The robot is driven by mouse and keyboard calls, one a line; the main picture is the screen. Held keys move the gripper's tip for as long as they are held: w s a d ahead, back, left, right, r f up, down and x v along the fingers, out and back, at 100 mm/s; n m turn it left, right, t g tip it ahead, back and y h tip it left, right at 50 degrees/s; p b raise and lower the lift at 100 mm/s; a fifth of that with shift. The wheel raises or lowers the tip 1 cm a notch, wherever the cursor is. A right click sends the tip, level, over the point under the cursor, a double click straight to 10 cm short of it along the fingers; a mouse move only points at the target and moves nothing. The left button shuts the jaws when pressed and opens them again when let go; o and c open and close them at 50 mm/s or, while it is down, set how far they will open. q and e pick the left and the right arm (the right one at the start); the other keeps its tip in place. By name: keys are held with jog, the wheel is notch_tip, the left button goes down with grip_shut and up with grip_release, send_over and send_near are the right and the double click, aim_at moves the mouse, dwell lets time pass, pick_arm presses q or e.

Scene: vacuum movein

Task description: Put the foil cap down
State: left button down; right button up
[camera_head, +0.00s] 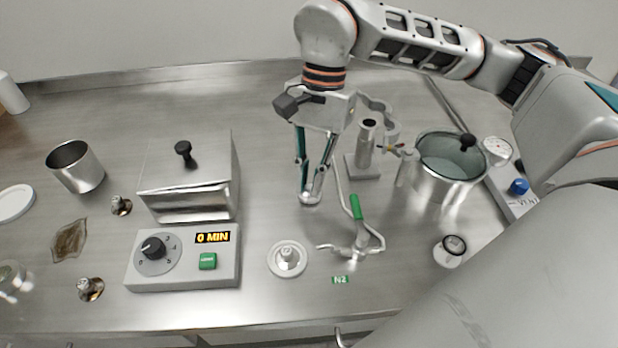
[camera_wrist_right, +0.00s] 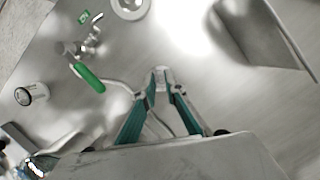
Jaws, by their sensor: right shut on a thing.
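My right gripper (camera_head: 309,197) is in the middle of the head view, pointing down with its fingertips close together low over the steel bench. It is shut on a small pale silvery thing, likely the foil cap (camera_wrist_right: 161,84), mostly hidden between the fingertips. I cannot tell whether this thing touches the bench. In the right wrist view the fingers (camera_wrist_right: 160,74) also meet around it. My left gripper is not in view.
A lidded steel box (camera_head: 187,178) and a dial controller (camera_head: 183,258) stand left. A white disc with a small silvery piece (camera_head: 288,259) is in front. A green-handled valve (camera_head: 356,208), clamp stand (camera_head: 364,166) and steel pot (camera_head: 448,178) stand right. Bare bench lies left of the fingertips.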

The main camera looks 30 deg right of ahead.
jog(key=shift+f, duration=0.25)
jog(key=shift+f, duration=0.15)
jog(key=o, duration=0.8)
jog(key=shift+r, duration=0.45)
jog(key=p+v, duration=0.1)
jog(key=v, duration=1)
jog(key=shift+r+p, duration=0.25)
jog(key=shift+p, duration=0.15)
